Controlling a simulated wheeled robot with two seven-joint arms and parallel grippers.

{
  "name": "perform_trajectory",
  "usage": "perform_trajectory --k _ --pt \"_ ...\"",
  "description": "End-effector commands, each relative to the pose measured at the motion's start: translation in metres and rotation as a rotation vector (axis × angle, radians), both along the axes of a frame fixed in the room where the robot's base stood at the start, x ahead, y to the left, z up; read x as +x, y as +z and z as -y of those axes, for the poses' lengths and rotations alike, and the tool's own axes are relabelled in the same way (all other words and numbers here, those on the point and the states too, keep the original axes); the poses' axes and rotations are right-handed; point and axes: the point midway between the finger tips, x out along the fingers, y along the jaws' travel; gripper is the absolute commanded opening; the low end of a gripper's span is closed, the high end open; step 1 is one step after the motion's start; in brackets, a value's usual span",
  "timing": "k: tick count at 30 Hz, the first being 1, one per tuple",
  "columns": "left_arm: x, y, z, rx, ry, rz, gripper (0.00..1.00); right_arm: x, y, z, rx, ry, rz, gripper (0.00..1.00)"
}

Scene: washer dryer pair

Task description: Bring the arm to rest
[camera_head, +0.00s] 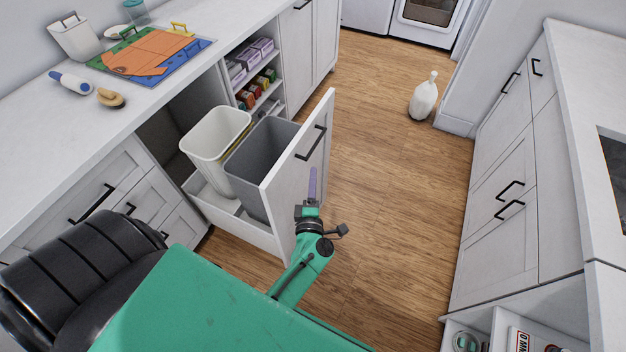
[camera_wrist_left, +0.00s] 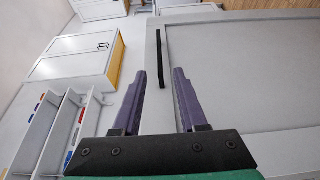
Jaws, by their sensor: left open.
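My left gripper (camera_head: 312,188) is in front of the pulled-out bin drawer's white front panel (camera_head: 300,178). In the left wrist view the left gripper (camera_wrist_left: 160,95) has its two purple fingers spread apart with nothing between them. The drawer's black handle (camera_wrist_left: 160,58) shows ahead of the fingertips, and the handle also shows in the head view (camera_head: 311,143). The fingers appear clear of the handle. My green left arm comes in from the lower left. My right gripper does not show in either view.
The open drawer holds a white bin (camera_head: 216,138) and a grey bin (camera_head: 262,160). A white jug (camera_head: 424,97) stands on the wooden floor (camera_head: 390,180). White cabinets (camera_head: 505,190) are at the right.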

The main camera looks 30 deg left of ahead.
Motion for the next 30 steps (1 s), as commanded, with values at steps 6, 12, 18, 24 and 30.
perform_trajectory --k 6,12,18,24,30 --pt "-0.008 0.0 0.004 0.001 -0.001 0.001 0.42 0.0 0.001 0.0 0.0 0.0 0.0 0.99" --pt "-0.008 0.0 0.004 0.0 -0.001 0.001 0.42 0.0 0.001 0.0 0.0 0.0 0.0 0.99" --pt "-0.007 -0.002 0.004 0.007 -0.007 -0.005 0.42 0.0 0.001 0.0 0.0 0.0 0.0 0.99" --pt "-0.026 -0.09 0.036 0.319 -0.301 -0.286 0.42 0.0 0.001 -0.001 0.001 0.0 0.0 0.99" --pt "-0.131 -0.243 0.044 0.806 -0.846 -0.778 0.42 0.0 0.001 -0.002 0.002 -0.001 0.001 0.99"
